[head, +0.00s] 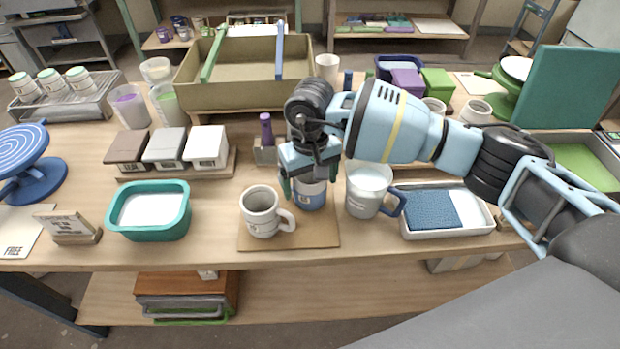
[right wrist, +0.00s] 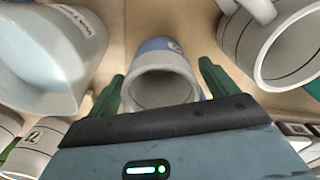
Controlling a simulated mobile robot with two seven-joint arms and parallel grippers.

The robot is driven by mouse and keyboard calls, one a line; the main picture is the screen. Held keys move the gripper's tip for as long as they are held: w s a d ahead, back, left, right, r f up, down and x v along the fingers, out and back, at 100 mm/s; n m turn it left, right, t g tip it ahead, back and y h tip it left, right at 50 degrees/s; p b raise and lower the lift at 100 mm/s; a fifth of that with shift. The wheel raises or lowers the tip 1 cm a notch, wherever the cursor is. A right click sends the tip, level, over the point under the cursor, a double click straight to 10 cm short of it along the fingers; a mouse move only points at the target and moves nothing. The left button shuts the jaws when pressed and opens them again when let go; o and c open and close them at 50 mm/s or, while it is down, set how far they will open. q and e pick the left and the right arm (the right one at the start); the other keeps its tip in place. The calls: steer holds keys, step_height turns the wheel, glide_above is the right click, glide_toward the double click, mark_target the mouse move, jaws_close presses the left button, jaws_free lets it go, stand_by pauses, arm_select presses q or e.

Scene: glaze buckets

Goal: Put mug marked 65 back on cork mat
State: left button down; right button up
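A blue and white mug (head: 311,194) stands upright on the back right part of the cork mat (head: 318,236). A mark shows on its blue side, but I cannot read it fully. A pale grey mug (head: 260,212) with a handle stands on the mat's left part. My right gripper (head: 308,180) is above the blue and white mug, pointing down and hiding its top. In the right wrist view its green fingers (right wrist: 160,85) are apart, one on each side of that mug's rim (right wrist: 163,76), with small gaps visible. My left gripper is not in view.
A white jug (head: 362,192) with a blue handle stands close right of the mat. Right of it is a white tray (head: 480,218) with a blue pad. A teal tub (head: 150,230) stands left. Behind are lidded boxes (head: 165,148) and a large bin (head: 240,95).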

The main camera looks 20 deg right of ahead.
steer(key=shift+r, duration=0.1)
steer(key=shift+r, duration=0.25)
step_height(320, 180, up, 12)
steer(key=shift+f, duration=0.15)
stand_by(0.3)
steer(key=shift+a+f, duration=0.1)
